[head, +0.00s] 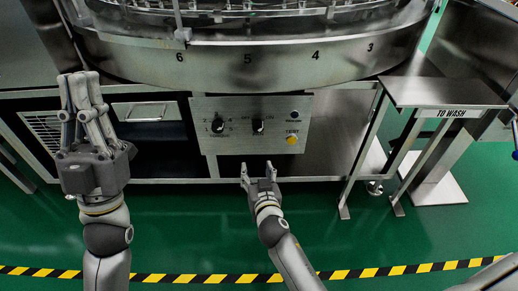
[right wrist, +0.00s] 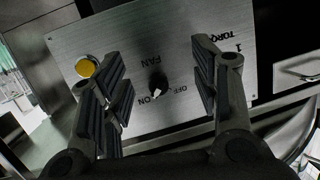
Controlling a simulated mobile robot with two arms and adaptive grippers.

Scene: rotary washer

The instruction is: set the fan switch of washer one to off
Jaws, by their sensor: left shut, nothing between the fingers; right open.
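The fan switch is a black knob (head: 258,127) on a grey metal control panel (head: 235,147) under the washer rim. In the right wrist view, which is upside down, the knob (right wrist: 158,82) sits near the words FAN, ON and OFF. Its white mark seems to lie by ON, though the exact angle is hard to tell. My right gripper (head: 258,173) is open in front of and below the panel. In its wrist view its fingers (right wrist: 160,78) stand on either side of the knob, apart from it. My left gripper (head: 82,80) is shut and empty, left of the panel.
The round washer rim (head: 220,66) overhangs above. A steel side table (head: 440,92) stands right. The green floor is clear.

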